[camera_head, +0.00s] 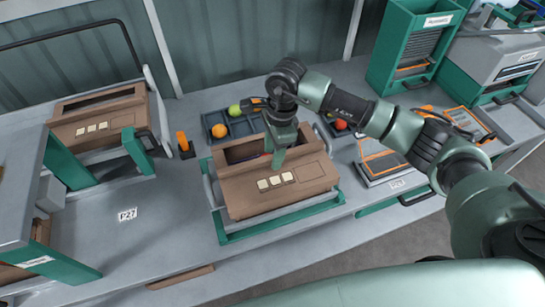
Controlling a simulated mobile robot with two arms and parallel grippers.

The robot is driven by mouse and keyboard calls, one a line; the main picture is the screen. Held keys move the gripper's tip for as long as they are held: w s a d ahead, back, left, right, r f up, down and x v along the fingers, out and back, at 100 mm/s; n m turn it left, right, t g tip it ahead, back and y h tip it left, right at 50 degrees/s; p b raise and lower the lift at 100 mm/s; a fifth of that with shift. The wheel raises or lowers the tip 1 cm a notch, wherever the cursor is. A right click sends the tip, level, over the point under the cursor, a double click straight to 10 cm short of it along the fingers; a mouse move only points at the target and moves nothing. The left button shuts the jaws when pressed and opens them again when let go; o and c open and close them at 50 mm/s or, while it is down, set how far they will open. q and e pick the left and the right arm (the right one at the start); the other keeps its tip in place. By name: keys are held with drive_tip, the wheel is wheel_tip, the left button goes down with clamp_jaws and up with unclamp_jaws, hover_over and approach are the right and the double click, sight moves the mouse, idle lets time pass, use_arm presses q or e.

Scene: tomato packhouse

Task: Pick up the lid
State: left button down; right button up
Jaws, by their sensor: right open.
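A brown carton (240,205) sits in a green-and-grey cradle (285,224) at the middle of the bench. A brown panel with cream squares (310,174), which looks like the lid, covers its near part. A dark opening shows behind it; I cannot tell whether the panel is loose. My right gripper (278,166) points down over the carton, at the panel's far edge. It is open, but I cannot tell whether it touches the panel, and it hides part of the opening. My left gripper is out of view.
A similar brown carton (65,131) stands at left behind a green frame (65,165). A dark divided tray (240,127) with tomatoes lies behind the carton. An orange-and-grey device (378,160) lies to the right.

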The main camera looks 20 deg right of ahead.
drive_tip(key=shift+s, duration=0.15)
clamp_jaws()
wheel_tip(320, 180, up, 27)
drive_tip(key=shift+f, duration=0.2)
idle(1.6)
